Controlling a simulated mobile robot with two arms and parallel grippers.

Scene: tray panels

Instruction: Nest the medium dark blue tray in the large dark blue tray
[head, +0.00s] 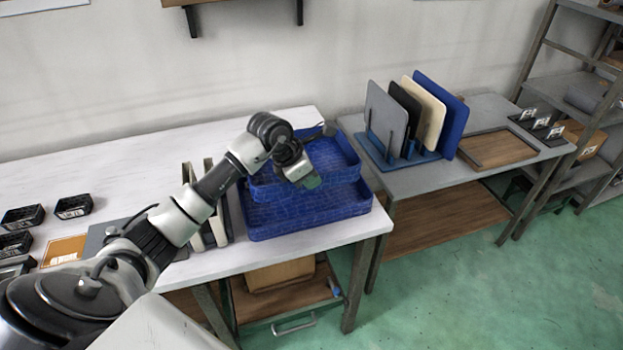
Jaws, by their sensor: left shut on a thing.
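The large dark blue tray (310,222) sits on the white table near its right end. The medium dark blue tray (338,178) is over the large tray, set toward its back, and hides much of its inside. I cannot tell whether the medium tray rests on the large tray's floor or is held a little above it. My left gripper (308,181) is at the near side of the medium tray and is shut on it; the fingertips are small and partly hidden by the wrist. My right gripper is not in view.
Thin panels (222,210) stand upright left of the trays, partly behind my left arm. Small black bins (73,207) are at the far left. On the grey table to the right, a blue rack (378,158) holds several upright boards beside a brown tray (500,149).

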